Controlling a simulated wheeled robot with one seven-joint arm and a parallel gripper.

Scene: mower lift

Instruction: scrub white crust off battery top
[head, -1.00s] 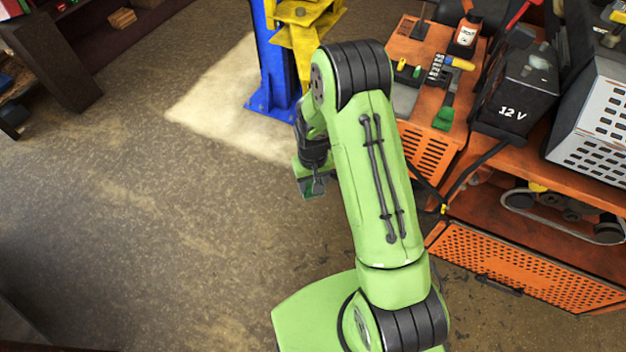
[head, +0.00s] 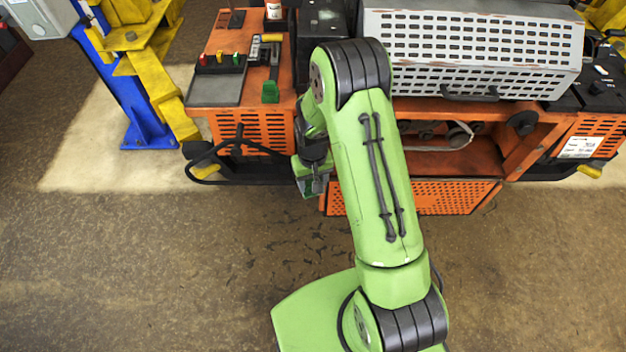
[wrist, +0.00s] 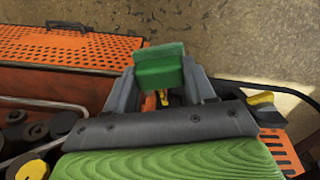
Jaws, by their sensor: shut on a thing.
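The black battery (head: 320,32) stands on the orange mower deck at the top middle of the head view, partly hidden behind my arm. A faint pale patch on its top (head: 326,14) may be the white crust, but it is too small to be sure. My gripper (head: 312,186) hangs low in front of the mower, nearer to me than the battery and apart from it. In the wrist view my gripper is shut on a green block (wrist: 158,66), held between its two grey fingers. Any bristles on the block are hidden.
A tray with coloured knobs (head: 218,88) and another green block (head: 270,92) lie on the deck left of the battery. A perforated grey cover (head: 475,45) stands right. A black bar (head: 240,150) juts out low. A blue and yellow lift post (head: 125,85) stands left. The near floor is clear.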

